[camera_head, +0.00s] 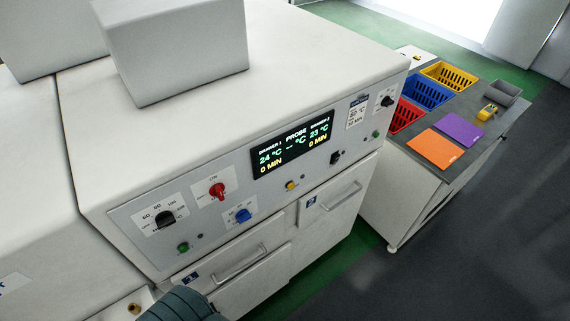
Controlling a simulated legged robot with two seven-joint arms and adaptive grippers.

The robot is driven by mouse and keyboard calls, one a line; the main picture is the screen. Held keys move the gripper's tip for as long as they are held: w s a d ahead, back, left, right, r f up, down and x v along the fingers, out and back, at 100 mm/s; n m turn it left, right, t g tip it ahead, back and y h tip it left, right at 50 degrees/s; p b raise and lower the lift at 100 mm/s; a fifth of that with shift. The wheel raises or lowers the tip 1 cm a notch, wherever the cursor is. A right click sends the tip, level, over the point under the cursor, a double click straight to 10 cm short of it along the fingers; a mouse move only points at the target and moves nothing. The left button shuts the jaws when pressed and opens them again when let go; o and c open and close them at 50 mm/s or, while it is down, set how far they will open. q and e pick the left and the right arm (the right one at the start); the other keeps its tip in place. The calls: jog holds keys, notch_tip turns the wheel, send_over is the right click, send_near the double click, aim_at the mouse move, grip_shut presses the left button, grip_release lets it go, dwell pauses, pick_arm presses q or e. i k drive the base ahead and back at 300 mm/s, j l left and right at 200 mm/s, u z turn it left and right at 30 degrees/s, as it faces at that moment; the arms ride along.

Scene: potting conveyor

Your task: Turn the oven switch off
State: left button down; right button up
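The white oven (250,60) fills the middle, with a slanted control panel along its front. A red knob (217,191) sits left of the lit display (293,144), which shows 24 °C, 23 °C and 0 MIN. The panel also carries a black knob (165,218), a blue knob (243,215), a small black switch (335,158) and another black knob (387,101) at the right end. No label clearly names the oven switch, and the switch positions are too small to read surely. Neither of my grippers is in view.
Two drawers with handles (242,263) sit below the panel. A side table (402,184) at right holds red, blue and yellow baskets (447,76), orange and purple sheets (460,131) and a grey bin (503,93). Dark floor is clear at lower right.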

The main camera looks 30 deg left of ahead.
aim_at(216, 190)
jog(key=k+j+u, duration=0.1)
jog(key=u, duration=0.35)
jog(key=j+u, duration=0.2)
jog(key=u, duration=0.25)
jog(key=k+j+u, duration=0.1)
jog(key=j+u, duration=0.15)
jog(key=u, duration=0.2)
jog(key=k+l, duration=0.1)
jog(key=l, duration=0.2)
